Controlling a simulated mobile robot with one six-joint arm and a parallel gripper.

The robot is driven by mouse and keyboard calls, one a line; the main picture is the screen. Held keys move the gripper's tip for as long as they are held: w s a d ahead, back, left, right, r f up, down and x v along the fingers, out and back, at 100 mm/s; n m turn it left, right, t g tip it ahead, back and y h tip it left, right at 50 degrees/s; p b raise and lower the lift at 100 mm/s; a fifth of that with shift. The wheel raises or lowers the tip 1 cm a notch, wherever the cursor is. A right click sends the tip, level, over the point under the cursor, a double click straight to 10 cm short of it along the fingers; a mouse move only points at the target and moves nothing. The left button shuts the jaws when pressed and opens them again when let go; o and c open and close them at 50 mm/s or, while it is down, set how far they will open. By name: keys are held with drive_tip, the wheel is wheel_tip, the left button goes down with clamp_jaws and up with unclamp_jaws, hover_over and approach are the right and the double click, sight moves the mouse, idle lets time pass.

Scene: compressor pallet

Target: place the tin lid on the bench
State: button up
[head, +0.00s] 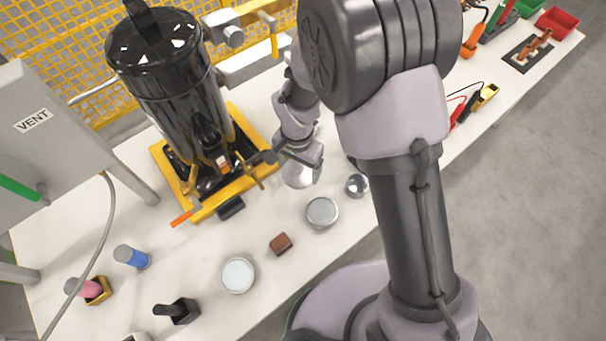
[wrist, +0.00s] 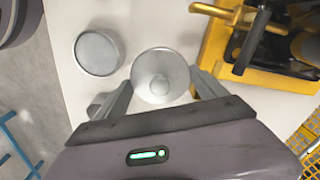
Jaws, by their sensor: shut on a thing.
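The tin lid (wrist: 160,66) is a round, pale metal disc with a round raised middle. In the wrist view it sits between the two fingers of my gripper (wrist: 164,86), which is shut on it. In the head view the lid (head: 298,175) shows below my gripper (head: 302,160), low over the white bench (head: 205,240). I cannot tell whether the lid touches the bench. A round grey tin (head: 322,212) stands on the bench, in front of the lid and to its right; it also shows in the wrist view (wrist: 97,53).
A yellow-framed pallet (head: 205,208) with a black compressor tank (head: 175,85) stands close left of my gripper. A shiny metal ball (head: 356,185) lies to the right. A brown block (head: 281,243) and a white round dish (head: 238,275) are nearer the front edge, with bare bench between them.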

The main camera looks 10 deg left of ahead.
sight(299, 179)
wheel_tip(299, 179, down, 7)
drive_tip(key=shift+r+b, duration=0.2)
drive_tip(key=shift+b, duration=0.9)
drive_tip(key=o, duration=1.3)
wheel_tip(299, 179, up, 13)
drive_tip(key=p, duration=0.5)
drive_tip(key=shift+f, duration=0.2)
drive_tip(key=s+d+r+t+y, duration=0.1)
drive_tip(key=d+r, duration=0.5)
drive_tip(key=r, duration=0.4)
drive_tip(key=s+d+r+t+y, duration=0.1)
drive_tip(key=d+r+t, duration=0.1)
drive_tip(key=d+r, duration=0.65)
drive_tip(key=s+d+r+t, duration=0.1)
drive_tip(key=s+r, duration=0.1)
drive_tip(key=s, duration=0.1)
drive_tip(key=s+d+r+t, duration=0.1)
drive_tip(key=s+d+r, duration=0.1)
drive_tip(key=s+r, duration=0.1)
drive_tip(key=s+d+r, duration=0.2)
drive_tip(key=s+r, duration=0.1)
drive_tip(key=s, duration=0.1)
drive_tip(key=shift+s+m+t, duration=0.2)
drive_tip(key=shift+m+t, duration=0.2)
